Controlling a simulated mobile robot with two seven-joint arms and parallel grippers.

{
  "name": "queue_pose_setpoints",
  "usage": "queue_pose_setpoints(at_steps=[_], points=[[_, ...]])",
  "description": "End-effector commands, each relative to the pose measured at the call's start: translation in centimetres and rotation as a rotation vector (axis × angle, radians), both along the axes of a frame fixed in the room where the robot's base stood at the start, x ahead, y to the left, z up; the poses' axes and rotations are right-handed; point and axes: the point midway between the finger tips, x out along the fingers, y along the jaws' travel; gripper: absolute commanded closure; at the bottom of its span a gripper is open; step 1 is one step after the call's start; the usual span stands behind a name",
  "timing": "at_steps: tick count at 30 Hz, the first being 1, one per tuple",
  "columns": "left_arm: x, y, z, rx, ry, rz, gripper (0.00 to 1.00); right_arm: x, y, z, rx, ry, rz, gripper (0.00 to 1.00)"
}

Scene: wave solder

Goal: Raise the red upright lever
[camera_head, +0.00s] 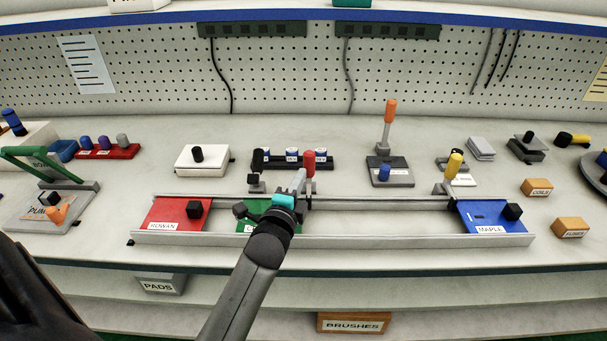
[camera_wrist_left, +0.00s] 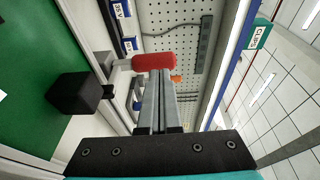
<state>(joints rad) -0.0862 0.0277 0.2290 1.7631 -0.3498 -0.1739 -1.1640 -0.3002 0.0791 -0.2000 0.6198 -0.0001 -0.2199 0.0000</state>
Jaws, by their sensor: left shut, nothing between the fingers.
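The red upright lever (camera_head: 309,162) stands at the back rail of the grey track, its red grip on top of a short grey stem. My left gripper (camera_head: 299,180) is shut and empty, just left of and in front of the lever. In the left wrist view the shut fingertips (camera_wrist_left: 158,78) point at the red grip (camera_wrist_left: 154,62) and overlap its lower edge. I cannot tell if they touch it. The lever's stem is partly hidden behind the fingers in the head view. My right gripper is not in view.
A black-handled lever (camera_head: 258,160) stands close left. A green plate (camera_head: 254,214) with a black knob (camera_wrist_left: 80,93) lies under my gripper. A red plate (camera_head: 170,213) and a blue plate (camera_head: 482,219) sit at the track's ends. The track's middle right is clear.

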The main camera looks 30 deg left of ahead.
Motion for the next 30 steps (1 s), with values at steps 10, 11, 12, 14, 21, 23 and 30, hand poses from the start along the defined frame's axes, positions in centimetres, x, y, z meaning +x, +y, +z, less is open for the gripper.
queue_pose_setpoints(at_steps=[10,11,12,14,21,23,30], points=[[2.8,0.8,-0.2,0.0,0.001,0.0,1.0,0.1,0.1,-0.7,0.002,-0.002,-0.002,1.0],[2.9,0.8,-0.2,0.001,0.001,0.0,1.0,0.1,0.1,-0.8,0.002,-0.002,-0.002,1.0],[2.9,0.9,-0.2,0.0,0.002,0.0,1.0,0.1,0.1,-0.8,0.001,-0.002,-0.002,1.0],[3.0,0.9,-0.2,0.0,0.002,0.0,1.0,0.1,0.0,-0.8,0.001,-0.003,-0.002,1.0],[3.0,0.9,-0.2,-0.001,0.002,0.0,1.0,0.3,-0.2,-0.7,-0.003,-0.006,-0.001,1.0],[3.0,0.9,-0.2,-0.001,0.003,0.0,1.0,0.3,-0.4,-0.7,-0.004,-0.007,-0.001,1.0],[3.1,1.0,0.3,-0.014,0.025,0.0,1.0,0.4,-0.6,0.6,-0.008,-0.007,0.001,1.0]])
